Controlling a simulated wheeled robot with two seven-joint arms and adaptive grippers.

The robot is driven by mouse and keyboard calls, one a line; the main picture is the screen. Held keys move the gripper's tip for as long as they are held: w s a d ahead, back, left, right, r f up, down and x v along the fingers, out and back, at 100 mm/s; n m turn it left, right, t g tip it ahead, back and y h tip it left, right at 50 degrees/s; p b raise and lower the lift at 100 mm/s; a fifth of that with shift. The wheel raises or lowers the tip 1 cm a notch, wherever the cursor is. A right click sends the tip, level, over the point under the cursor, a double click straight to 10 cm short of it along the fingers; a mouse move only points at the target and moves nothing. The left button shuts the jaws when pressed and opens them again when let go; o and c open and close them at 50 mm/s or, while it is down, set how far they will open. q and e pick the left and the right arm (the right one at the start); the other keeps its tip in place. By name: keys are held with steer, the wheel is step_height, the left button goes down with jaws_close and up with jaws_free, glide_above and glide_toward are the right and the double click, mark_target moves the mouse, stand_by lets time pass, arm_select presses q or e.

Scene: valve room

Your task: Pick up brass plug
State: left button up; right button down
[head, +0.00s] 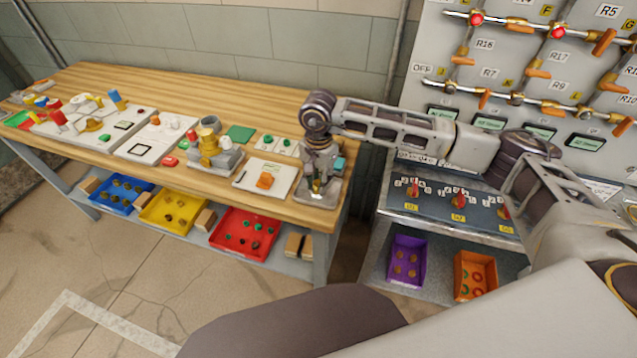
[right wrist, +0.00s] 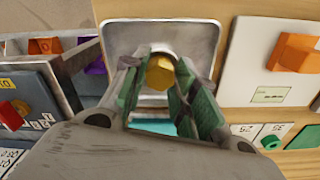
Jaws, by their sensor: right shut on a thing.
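The brass plug (right wrist: 160,72) shows in the right wrist view as a yellow, faceted piece between the green-lined fingers. My right gripper (head: 317,188) is shut on it, above a grey metal tray (head: 318,201) at the right end of the wooden bench. The same gripper fills the middle of the right wrist view (right wrist: 163,90), with the tray (right wrist: 190,35) around and behind its fingers. The fingers hide the sides of the plug, and I cannot tell whether it still touches the tray. My left gripper is not in view.
A white board with an orange block (head: 265,180) lies left of the tray. A brass valve assembly (head: 215,155) stands further left on the bench (head: 265,208). The valve panel (head: 490,75) and a console with red knobs (head: 458,200) are to the right, past a gap.

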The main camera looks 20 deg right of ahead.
mark_target(318, 183)
steer(key=shift+r, duration=0.45)
step_height(318, 183, up, 8)
steer(key=shift+f+b, duration=0.15)
steer(key=shift+b, duration=0.2)
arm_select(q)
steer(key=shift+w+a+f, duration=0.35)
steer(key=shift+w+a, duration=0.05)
arm_select(e)
steer(key=shift+r, duration=0.5)
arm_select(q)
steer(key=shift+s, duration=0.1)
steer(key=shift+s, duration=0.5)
arm_select(e)
steer(key=shift+f, duration=0.1)
